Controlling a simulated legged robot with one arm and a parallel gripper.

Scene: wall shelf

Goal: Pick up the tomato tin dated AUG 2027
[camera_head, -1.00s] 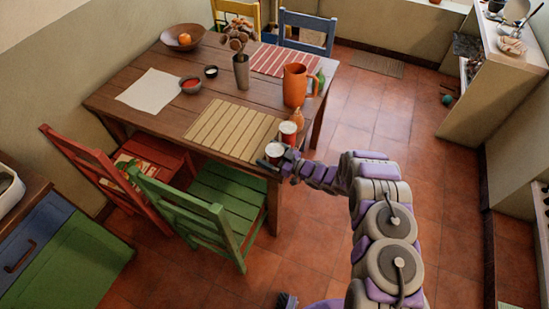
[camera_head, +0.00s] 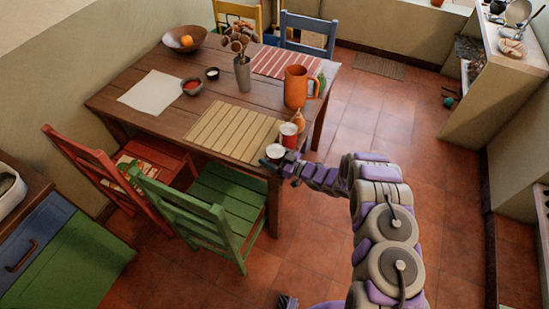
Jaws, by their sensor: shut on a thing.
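Two tins stand close together near the table's front right corner. The nearer tin (camera_head: 275,151) has a pale round lid and is at my gripper (camera_head: 273,162). My gripper is shut on this nearer tin, at the table's edge. The second tin (camera_head: 289,130), red with a pale lid, stands just behind it, with little or no visible gap. The date prints are too small to read, so I cannot tell which tin is dated AUG 2027. My gripper's fingers are small in this view and partly merge with the tin.
An orange bottle (camera_head: 298,119) and an orange jug (camera_head: 296,88) stand behind the tins. A slatted yellow mat (camera_head: 232,132) lies to their left. A green chair (camera_head: 208,213) stands below the table's front edge. Open tiled floor (camera_head: 345,135) lies to the right.

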